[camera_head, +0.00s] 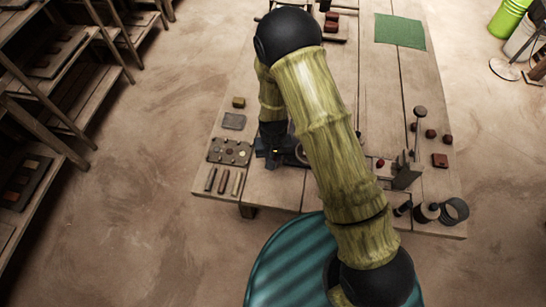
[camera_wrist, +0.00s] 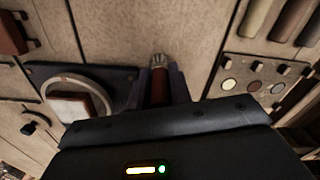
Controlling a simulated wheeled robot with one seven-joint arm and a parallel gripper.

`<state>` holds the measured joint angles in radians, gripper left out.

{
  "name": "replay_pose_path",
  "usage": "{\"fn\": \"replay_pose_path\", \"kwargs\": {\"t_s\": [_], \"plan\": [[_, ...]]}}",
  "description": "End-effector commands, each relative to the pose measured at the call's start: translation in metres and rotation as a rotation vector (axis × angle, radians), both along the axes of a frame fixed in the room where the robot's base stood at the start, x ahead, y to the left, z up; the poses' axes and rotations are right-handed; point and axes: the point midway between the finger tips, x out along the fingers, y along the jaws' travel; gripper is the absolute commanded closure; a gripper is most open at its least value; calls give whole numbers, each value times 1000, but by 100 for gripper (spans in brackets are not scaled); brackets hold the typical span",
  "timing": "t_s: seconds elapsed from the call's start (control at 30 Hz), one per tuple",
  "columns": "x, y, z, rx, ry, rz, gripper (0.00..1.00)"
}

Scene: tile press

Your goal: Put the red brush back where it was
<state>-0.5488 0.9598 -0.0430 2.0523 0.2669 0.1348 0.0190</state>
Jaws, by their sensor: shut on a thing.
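The red brush (camera_wrist: 159,88) is between the two fingers of my gripper (camera_wrist: 160,85) in the wrist view. Its pale, bristle-like tip points up in the picture and its lower part is hidden by the gripper body. My gripper is shut on it. In the head view my gripper (camera_head: 270,158) is a dark shape over the left part of the table, and I cannot make out the brush there. To its left lies a grey holder (camera_head: 230,152) with several small round pieces. It also shows right of my gripper in the wrist view (camera_wrist: 250,72).
A dark plate with a pale ring (camera_wrist: 98,83) around a reddish block (camera_wrist: 72,106) lies left of my gripper in the wrist view. Several short rods (camera_head: 223,182) lie near the wooden table's front left. A lever device (camera_head: 406,172) and dark cylinders (camera_head: 455,210) stand at right.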

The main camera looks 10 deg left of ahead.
Motion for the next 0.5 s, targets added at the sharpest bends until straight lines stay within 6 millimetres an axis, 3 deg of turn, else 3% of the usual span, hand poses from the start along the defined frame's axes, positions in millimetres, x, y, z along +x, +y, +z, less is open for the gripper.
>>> {"fn": "replay_pose_path", "kwargs": {"t_s": [0.33, 0.37, 0.43, 0.5], "plan": [[0, 0, -4, 0, -1, 1, 100], [0, 0, -3, 0, -1, 0, 74], [0, 0, -2, 0, -1, 0, 60], [0, 1, -2, 0, -1, 1, 58]]}}
